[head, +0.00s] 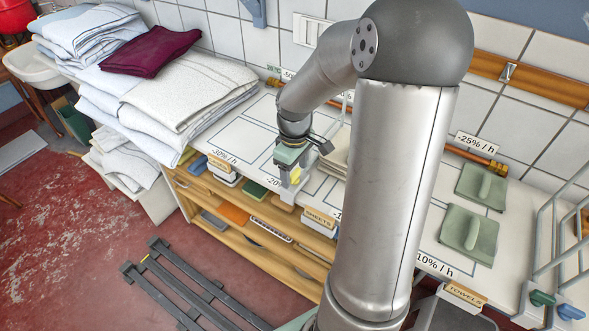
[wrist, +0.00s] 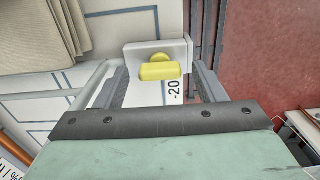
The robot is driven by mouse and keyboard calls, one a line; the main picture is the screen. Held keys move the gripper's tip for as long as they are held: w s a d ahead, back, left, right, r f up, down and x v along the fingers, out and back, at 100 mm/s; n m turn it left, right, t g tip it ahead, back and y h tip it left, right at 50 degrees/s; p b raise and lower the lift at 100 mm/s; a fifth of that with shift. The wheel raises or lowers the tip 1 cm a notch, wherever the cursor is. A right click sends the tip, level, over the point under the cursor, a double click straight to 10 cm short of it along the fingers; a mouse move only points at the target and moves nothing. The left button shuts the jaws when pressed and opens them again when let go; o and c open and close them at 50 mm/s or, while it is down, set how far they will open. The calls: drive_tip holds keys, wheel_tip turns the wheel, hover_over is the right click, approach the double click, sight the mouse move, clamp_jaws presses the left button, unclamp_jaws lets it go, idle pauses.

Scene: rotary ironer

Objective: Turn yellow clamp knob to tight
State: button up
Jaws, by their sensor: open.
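The yellow clamp knob (wrist: 160,71) sits on a light grey clamp (wrist: 134,54) in the wrist view. Its flat grip bar lies roughly crosswise in the picture. My gripper (wrist: 162,82) is open, with one dark finger on either side of the knob. I see gaps between the fingers and the knob, and cannot tell how deep the fingers reach past it. The clamp (head: 288,194) stands at the front edge of the table there.
Folded white linens (head: 190,95) are stacked on the table to the left. A beige folded stack (wrist: 35,35) lies close to my gripper. Two green pads with handles (head: 468,234) lie at the right. Wooden shelves (head: 250,210) run below the table edge. My arm hides the table's middle.

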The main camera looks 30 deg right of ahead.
drive_tip(key=shift+f, duration=0.2)
drive_tip(key=c, duration=1)
